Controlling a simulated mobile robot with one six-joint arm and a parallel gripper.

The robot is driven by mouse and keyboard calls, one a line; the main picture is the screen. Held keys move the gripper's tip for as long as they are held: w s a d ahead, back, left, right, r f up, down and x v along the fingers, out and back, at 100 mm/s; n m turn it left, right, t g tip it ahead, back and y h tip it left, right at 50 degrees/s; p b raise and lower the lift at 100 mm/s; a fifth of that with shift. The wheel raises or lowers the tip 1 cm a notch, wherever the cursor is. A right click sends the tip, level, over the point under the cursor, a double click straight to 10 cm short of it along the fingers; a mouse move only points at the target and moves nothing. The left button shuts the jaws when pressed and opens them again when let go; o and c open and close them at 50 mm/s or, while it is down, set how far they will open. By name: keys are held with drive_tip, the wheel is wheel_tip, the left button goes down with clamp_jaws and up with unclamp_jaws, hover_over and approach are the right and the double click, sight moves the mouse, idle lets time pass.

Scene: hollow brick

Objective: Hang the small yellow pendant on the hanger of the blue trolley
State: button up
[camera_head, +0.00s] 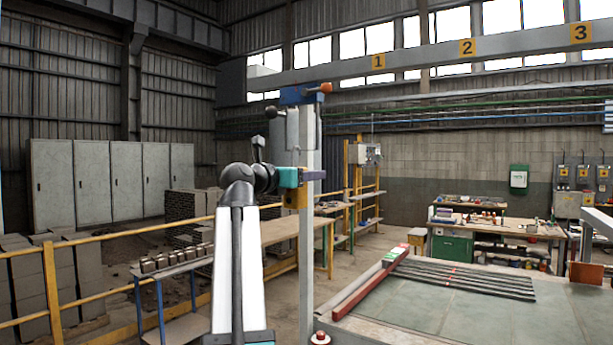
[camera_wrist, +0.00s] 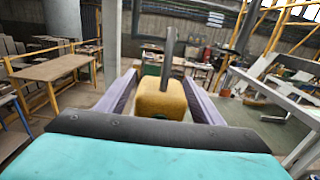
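The small yellow pendant (camera_head: 295,198) is up in the air at the end of my arm. In the wrist view the pendant (camera_wrist: 160,99) sits between both fingers of my gripper (camera_wrist: 162,88), with a grey stem rising from its top. My gripper (camera_head: 307,176) appears shut on it. The blue trolley (camera_head: 300,95) is higher up, almost straight above my gripper, at the top of a pale upright post. Orange-tipped parts and a grey piece hang around the trolley. The exact hook of its hanger is too small to make out.
The pale post (camera_head: 307,250) stands right beside my gripper. A yellow railing (camera_head: 110,260) and a long wooden bench (camera_head: 285,230) are lower left. A grey table (camera_head: 440,300) with dark bars is lower right. The air around the trolley looks mostly free.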

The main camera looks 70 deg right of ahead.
drive_tip(key=b+v, duration=0.3)
drive_tip(key=v, duration=1)
drive_tip(key=shift+a, duration=0.4)
drive_tip(key=shift+w, duration=0.1)
idle(0.4)
